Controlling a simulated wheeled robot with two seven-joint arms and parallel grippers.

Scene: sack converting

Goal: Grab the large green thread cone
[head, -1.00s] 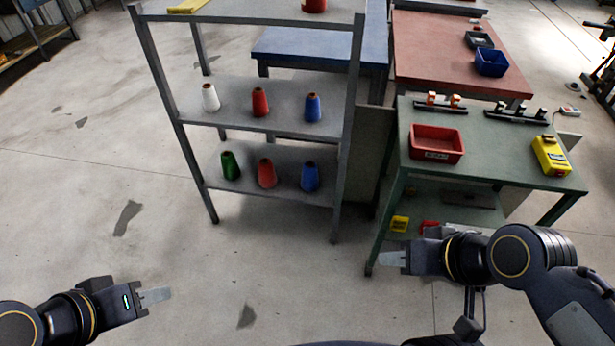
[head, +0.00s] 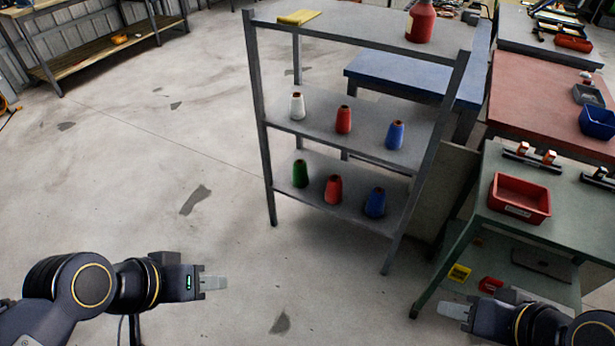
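The green thread cone (head: 300,173) stands upright at the left end of the lower shelf of a grey rack (head: 268,150). A red cone (head: 333,189) and a blue cone (head: 375,202) stand to its right on the same shelf. My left gripper (head: 214,283) is at the lower left over the floor, well apart from the rack and empty. My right gripper (head: 455,311) is at the lower right, near the green table's leg, also empty. The finger gap of each is hard to make out.
The middle shelf holds a white cone (head: 297,106), a red cone (head: 343,120) and a blue cone (head: 395,135). A green table (head: 560,222) with a red bin (head: 519,198) stands right of the rack. The floor (head: 150,200) left of the rack is clear.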

